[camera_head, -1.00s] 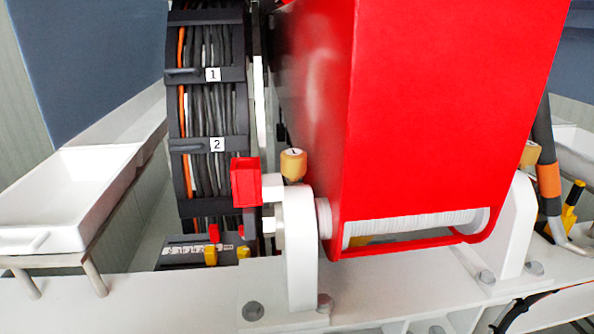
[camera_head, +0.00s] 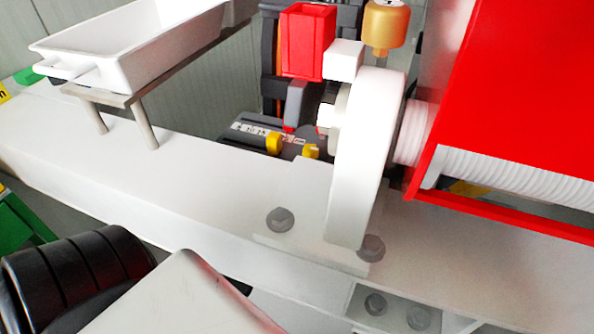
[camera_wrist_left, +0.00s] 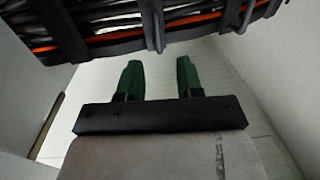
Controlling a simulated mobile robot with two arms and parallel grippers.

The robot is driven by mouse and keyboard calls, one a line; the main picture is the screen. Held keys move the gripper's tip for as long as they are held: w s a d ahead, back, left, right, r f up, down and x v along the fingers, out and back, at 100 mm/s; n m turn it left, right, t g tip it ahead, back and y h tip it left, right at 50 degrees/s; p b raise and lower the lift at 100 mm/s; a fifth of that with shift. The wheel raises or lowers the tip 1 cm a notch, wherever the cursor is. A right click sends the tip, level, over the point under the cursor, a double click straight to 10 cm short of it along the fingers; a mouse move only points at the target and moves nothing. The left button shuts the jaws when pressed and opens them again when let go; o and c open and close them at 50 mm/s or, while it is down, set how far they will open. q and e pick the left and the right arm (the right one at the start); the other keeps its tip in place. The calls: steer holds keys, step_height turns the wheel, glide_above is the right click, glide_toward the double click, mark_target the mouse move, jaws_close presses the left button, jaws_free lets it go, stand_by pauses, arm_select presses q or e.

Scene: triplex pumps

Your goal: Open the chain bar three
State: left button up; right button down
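The cable chain (camera_wrist_left: 110,25) crosses the top of the left wrist view, with black cables, an orange cable and dark cross bars (camera_wrist_left: 152,28). No number label is readable on these bars, so I cannot tell which is bar three. In the head view only a lower part of the chain (camera_head: 269,75) shows, mostly hidden behind a red box. My left gripper (camera_wrist_left: 159,64) has two green fingers spread apart with nothing between them. It points toward the chain side, and the fingertips appear clear of the bars. My right gripper is in neither view.
A white tray (camera_head: 150,45) stands on legs on the white beam (camera_head: 190,185). A red box (camera_head: 308,42), white bracket (camera_head: 365,160) and large red housing (camera_head: 530,90) crowd the chain's right. A grey block with yellow knobs (camera_head: 274,143) sits below it.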

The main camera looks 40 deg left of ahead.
arm_select(q)
steer(key=x, duration=1)
steer(key=shift+w+a+r, duration=0.15)
steer(key=shift+w, duration=0.15)
steer(key=shift+c, duration=0.3)
jaws_close()
